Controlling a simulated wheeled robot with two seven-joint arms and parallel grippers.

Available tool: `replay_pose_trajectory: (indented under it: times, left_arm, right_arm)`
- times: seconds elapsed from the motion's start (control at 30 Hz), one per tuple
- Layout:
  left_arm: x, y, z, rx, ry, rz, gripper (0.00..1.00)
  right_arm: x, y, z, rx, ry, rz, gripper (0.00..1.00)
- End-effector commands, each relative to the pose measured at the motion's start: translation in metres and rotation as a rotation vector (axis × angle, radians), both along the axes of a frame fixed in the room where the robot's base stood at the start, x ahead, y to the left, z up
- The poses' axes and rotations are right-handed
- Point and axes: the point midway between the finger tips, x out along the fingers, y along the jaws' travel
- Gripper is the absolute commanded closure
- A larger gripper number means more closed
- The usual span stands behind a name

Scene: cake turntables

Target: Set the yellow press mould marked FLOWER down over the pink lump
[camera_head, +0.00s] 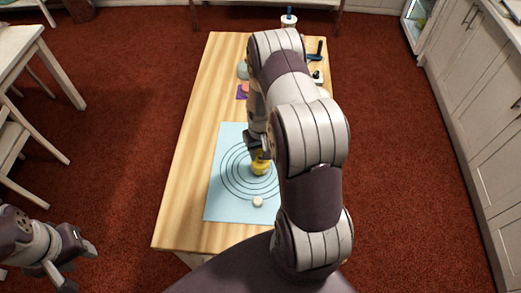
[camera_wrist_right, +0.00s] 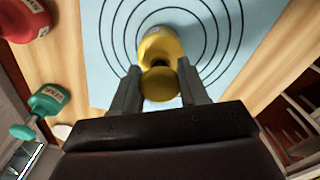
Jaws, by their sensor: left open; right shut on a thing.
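The yellow press mould (camera_head: 260,166) is over the ringed part of the blue mat, near the ring centre; its knob and body also show in the wrist view (camera_wrist_right: 162,46). My right gripper (camera_head: 258,152) is shut on its knob, one finger on each side. The mould's label is not readable, and whether its base touches the mat I cannot tell. No clearly pink lump shows at the mould; anything under it is hidden. A small pale, faintly pinkish round piece (camera_head: 257,201) lies on the mat in front of it. My left gripper (camera_head: 72,262) is open and empty, away from the table.
The blue mat (camera_head: 222,207) lies on a wooden table (camera_head: 192,150). In the wrist view a green mould (camera_wrist_right: 47,100) and a red mould (camera_wrist_right: 24,18) stand at left. A purple square (camera_head: 241,94) with a salmon piece lies farther back. My right arm hides the table's right side.

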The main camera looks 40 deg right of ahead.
Motion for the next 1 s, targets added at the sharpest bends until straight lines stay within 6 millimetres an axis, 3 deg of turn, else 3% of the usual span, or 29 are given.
replay_pose_trajectory:
  times: [0.17, 0.2, 0.3, 0.5, 0.57, 1.0]
  left_arm:
    - [0.000, 0.000, -0.005, 0.000, 0.000, 0.000, 0.57]
    - [0.000, 0.000, -0.005, 0.000, 0.000, 0.000, 0.57]
    - [0.000, 0.000, -0.004, 0.000, 0.000, 0.000, 0.57]
    - [0.000, 0.000, -0.004, 0.000, 0.000, 0.000, 0.57]
    - [0.000, 0.000, -0.004, 0.000, 0.000, 0.000, 0.57]
    - [0.000, 0.000, 0.004, 0.000, 0.000, 0.000, 0.57]
  right_arm:
    - [0.000, 0.000, -0.006, 0.000, -0.001, 0.000, 1.00]
    - [0.000, 0.000, -0.006, 0.000, -0.001, 0.000, 0.53]
    - [0.000, 0.000, -0.005, 0.000, -0.001, 0.000, 0.27]
    - [0.000, 0.000, -0.005, 0.000, -0.001, 0.000, 0.27]
    - [0.000, 0.000, -0.006, 0.000, 0.000, 0.000, 0.09]
    - [0.000, 0.000, 0.004, 0.000, -0.001, 0.000, 0.09]
